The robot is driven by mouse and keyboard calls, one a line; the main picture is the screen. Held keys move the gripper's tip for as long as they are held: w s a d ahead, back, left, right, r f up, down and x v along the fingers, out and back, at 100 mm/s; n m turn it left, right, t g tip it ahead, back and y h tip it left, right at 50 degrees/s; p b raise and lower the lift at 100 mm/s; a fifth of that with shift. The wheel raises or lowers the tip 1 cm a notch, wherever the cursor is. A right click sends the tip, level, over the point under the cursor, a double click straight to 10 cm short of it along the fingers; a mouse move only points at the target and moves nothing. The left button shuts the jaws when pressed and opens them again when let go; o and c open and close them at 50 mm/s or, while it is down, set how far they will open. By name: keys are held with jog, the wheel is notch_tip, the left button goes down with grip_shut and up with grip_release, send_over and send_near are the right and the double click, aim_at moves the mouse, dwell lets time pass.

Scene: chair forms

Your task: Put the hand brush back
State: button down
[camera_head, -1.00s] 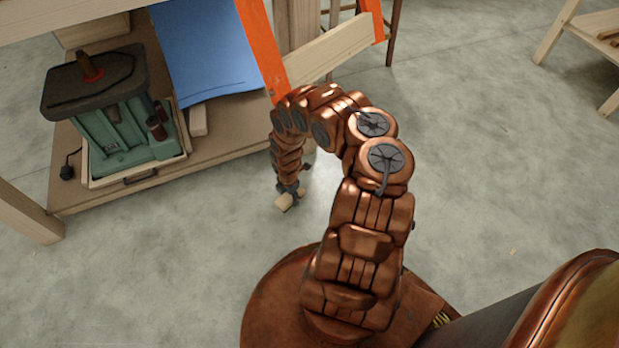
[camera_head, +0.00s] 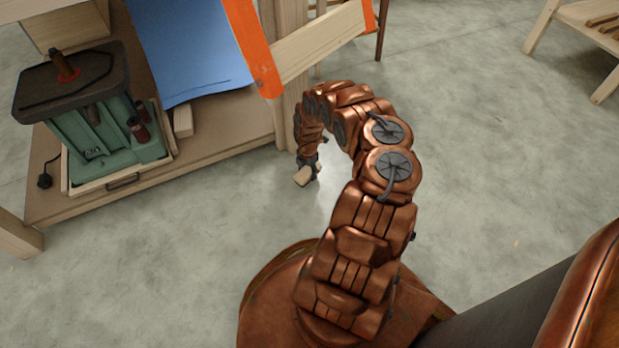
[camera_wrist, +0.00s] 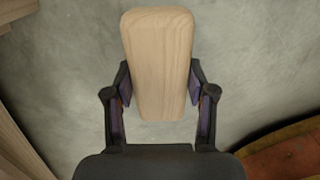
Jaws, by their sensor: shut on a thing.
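My gripper (camera_head: 312,168) hangs low over the concrete floor, to the right of the workbench's lower shelf. It is shut on a pale wooden piece, the hand brush (camera_head: 302,177), of which only a small part shows in the head view. In the wrist view the hand brush (camera_wrist: 158,60) is a smooth, light wooden block, narrower toward the gripper, with both fingers (camera_wrist: 160,95) against its sides. No bristles show; its underside is hidden.
The workbench's lower shelf (camera_head: 225,130) holds a green machine (camera_head: 100,130) in a shallow wooden tray and a blue sheet (camera_head: 190,50). An orange-edged frame (camera_head: 250,45) stands at the bench's right end. A slatted wooden piece (camera_head: 590,25) is at the upper right. Open floor lies between.

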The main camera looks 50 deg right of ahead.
aim_at(310, 175)
jog(key=shift+d+f, duration=0.1)
jog(key=shift+d, duration=0.4)
jog(key=shift+f+b, duration=1.5)
jog(key=shift+f, duration=0.2)
jog(key=shift+f, duration=0.15)
jog(key=shift+c, duration=1.9)
grip_release()
notch_tip(310, 175, up, 12)
jog(key=p, duration=0.6)
jog(key=shift+r, duration=0.2)
